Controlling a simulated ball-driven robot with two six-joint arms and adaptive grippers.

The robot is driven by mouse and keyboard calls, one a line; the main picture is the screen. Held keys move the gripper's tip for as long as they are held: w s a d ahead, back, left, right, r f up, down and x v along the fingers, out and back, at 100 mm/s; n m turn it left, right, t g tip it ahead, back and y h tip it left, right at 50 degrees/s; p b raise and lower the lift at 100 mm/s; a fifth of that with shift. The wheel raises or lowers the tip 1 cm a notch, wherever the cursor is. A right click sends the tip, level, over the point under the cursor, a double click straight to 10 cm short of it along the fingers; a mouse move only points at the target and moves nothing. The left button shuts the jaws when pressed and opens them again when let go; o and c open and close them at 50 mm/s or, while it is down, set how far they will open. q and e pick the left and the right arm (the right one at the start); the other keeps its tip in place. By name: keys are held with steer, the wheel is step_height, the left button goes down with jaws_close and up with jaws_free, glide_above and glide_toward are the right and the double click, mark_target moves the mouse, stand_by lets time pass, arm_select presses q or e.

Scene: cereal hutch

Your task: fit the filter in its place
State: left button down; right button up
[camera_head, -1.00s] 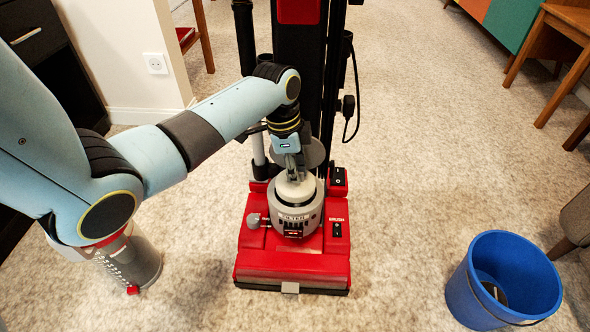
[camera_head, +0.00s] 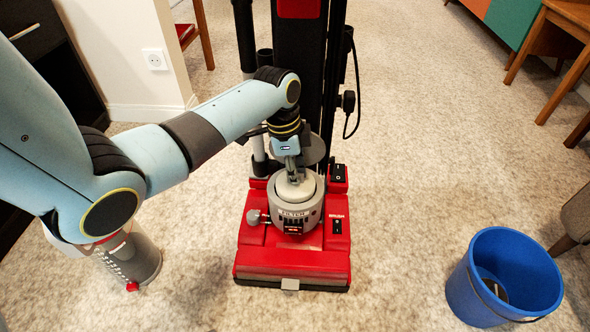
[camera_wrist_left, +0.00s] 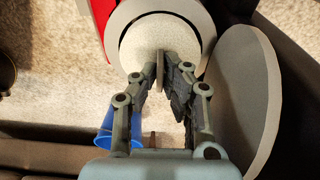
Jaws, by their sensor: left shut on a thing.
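The filter (camera_head: 294,188) is a pale round disc with a thin upright tab. It sits inside the grey round housing (camera_head: 289,222) marked FILTER, on the red vacuum base, with the housing's rim showing around it. In the left wrist view the filter (camera_wrist_left: 150,38) appears roughly centred in its ring. My left gripper (camera_head: 291,172) is above it, shut on the tab, which shows between the fingertips (camera_wrist_left: 163,68). How deep the filter sits is hard to tell. A grey round lid (camera_head: 313,150) stands open behind the housing. My right gripper is out of view.
A blue bucket (camera_head: 468,290) with a dark thing inside stands at the lower right. A grey cylinder with a red knob (camera_head: 143,262) stands on the carpet at the left. The black vacuum column (camera_head: 293,50) rises behind the housing.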

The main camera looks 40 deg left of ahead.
arm_select(q)
steer(key=shift+f, duration=0.55)
steer(key=c, duration=1.4)
jaws_free()
steer(key=shift+r, duration=0.1)
